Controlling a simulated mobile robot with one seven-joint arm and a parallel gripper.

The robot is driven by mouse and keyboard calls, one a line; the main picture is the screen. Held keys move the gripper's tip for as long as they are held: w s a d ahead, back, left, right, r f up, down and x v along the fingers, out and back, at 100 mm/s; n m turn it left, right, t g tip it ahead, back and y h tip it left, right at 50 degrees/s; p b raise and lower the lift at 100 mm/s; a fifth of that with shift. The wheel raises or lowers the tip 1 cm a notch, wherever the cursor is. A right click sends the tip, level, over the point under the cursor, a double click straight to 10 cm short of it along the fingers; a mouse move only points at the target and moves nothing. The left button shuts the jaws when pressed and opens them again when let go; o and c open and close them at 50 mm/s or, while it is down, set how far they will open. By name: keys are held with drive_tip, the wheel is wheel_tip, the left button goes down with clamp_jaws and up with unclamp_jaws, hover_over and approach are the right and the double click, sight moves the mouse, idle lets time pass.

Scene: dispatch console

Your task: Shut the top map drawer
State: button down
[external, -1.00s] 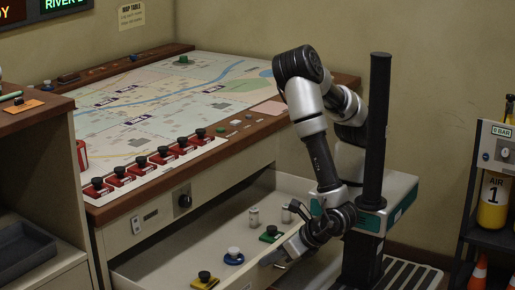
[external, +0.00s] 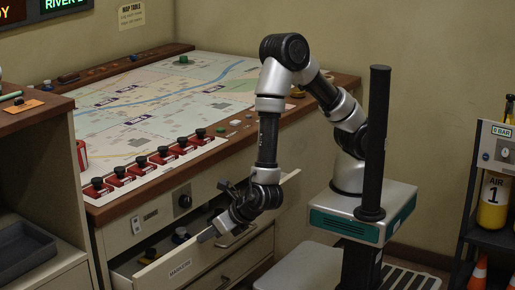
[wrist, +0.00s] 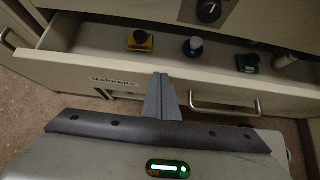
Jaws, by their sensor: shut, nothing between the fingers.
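The top map drawer, labelled MARKERS (external: 181,268), is partly open under the map table. Its cream front also shows in the wrist view (wrist: 75,68), with a bar handle (wrist: 222,107) to the right of my fingers. My gripper (external: 206,236) is shut and empty. Its fingertips (wrist: 161,78) are at the outside of the drawer front, between label and handle, and look to be against it; the exact contact is hard to tell. Inside the drawer are a yellow marker (wrist: 140,40), a blue marker (wrist: 193,46), a green marker (wrist: 247,62) and a pale canister (wrist: 285,61).
The map table (external: 160,105) carries a row of red-based black knobs (external: 140,163) along its front edge. A round dark knob (external: 185,201) sits on the panel above the drawer. A lower drawer is closed below. A side cabinet (external: 40,180) stands at left.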

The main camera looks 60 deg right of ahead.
drive_tip(key=w, duration=0.6)
drive_tip(key=shift+w, duration=0.3)
drive_tip(key=shift+s, duration=0.1)
